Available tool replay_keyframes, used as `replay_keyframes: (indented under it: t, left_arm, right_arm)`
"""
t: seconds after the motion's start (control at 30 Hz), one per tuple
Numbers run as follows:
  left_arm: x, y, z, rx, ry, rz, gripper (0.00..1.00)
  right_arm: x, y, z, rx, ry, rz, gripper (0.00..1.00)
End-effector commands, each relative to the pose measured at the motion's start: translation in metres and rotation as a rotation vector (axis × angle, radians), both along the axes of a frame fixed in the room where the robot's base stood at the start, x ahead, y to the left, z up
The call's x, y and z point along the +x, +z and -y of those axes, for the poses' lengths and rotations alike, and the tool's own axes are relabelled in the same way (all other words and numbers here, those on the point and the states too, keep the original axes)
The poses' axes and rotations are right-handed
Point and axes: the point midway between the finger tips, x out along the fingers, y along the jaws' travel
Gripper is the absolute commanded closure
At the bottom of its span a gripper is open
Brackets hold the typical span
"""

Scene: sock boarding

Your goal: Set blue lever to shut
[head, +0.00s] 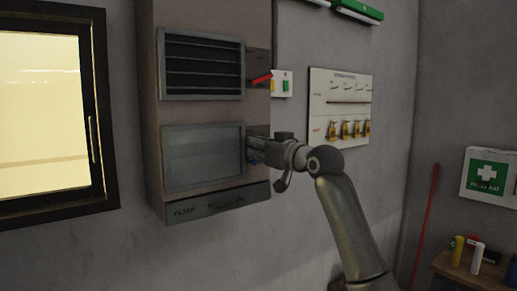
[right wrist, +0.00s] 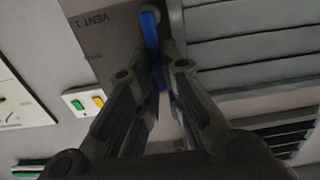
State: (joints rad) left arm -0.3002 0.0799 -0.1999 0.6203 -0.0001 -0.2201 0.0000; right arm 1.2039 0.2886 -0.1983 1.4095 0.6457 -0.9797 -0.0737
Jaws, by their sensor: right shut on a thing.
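The blue lever (right wrist: 150,28) sits on the plate marked VENT 1 in the right wrist view, next to a louvred vent. My right gripper (right wrist: 158,58) has its two fingers on either side of the lever and is shut on it. In the head view my right gripper (head: 254,150) is at the right edge of the grey cabinet, beside the lower vent (head: 203,156). The lower vent's slats look nearly flat, and it hides most of nothing behind it. The lever is mostly hidden by the gripper in the head view. My left gripper is out of view.
A red lever (head: 262,78) is beside the upper vent (head: 201,65), whose slats stand open with dark gaps. A switch plate (head: 281,84) and a white panel with yellow padlocks (head: 340,105) are on the wall to the right. A window (head: 45,110) is at left.

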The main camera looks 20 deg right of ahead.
Motion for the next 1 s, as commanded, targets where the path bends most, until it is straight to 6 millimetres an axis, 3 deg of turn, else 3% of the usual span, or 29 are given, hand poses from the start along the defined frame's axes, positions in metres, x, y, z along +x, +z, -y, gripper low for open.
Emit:
replay_keyframes:
  t: [0.37, 0.4, 0.53, 1.0]
  left_arm:
    - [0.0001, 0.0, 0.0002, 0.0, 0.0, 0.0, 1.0]
    - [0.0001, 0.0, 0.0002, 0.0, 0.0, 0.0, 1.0]
    - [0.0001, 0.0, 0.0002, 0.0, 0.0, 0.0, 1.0]
    - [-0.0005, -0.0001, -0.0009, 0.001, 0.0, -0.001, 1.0]
  right_arm:
    - [-0.0004, 0.0014, -0.0001, -0.007, -0.001, 0.006, 1.0]
    - [-0.0004, 0.0014, -0.0001, -0.007, -0.001, 0.006, 0.86]
    - [-0.0004, 0.0011, -0.0001, -0.006, -0.001, 0.004, 0.7]
    - [-0.0085, 0.0009, 0.0034, -0.005, -0.001, 0.005, 0.7]
